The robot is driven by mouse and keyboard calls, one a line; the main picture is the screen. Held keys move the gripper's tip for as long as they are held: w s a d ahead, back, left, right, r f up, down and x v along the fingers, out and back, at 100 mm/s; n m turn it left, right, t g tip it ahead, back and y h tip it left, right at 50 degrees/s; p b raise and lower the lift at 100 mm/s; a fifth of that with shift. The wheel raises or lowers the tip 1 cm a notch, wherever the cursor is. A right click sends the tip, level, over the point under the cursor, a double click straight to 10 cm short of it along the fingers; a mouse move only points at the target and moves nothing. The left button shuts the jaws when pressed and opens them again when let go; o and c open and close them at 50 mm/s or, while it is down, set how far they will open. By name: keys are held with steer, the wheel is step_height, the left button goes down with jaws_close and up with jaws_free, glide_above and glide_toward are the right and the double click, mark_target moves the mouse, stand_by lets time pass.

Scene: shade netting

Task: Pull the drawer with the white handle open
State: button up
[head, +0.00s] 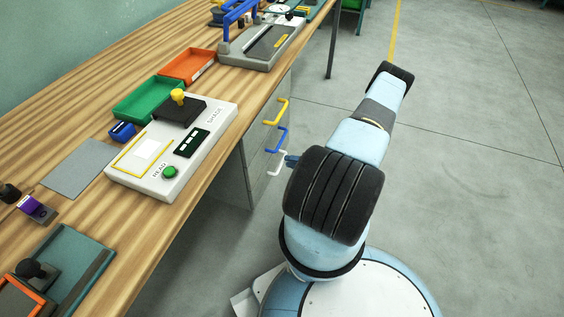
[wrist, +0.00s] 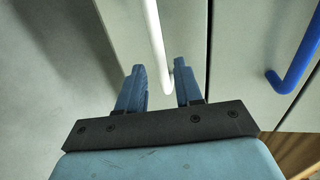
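The white handle (head: 279,164) is the lowest of three bar handles on the drawer unit under the bench. Its drawer front (head: 260,178) looks flush with the unit. In the wrist view the white handle (wrist: 155,35) comes down from the top edge, and its lower end lies between my two blue fingers. My gripper (wrist: 158,72) is open, with a gap to the left finger and the bar close to the right finger. In the head view only a bit of my gripper (head: 291,160) shows beside the white handle; my arm hides the rest.
A blue handle (head: 277,140) and a yellow handle (head: 277,110) sit above the white one. The blue handle (wrist: 297,60) is at the right of the wrist view. The wooden bench (head: 205,185) overhangs the drawers and carries trays and a control box (head: 172,150). Floor on the right is clear.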

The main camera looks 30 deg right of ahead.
mark_target(283, 161)
steer(key=shift+x, duration=2.05)
jaws_close()
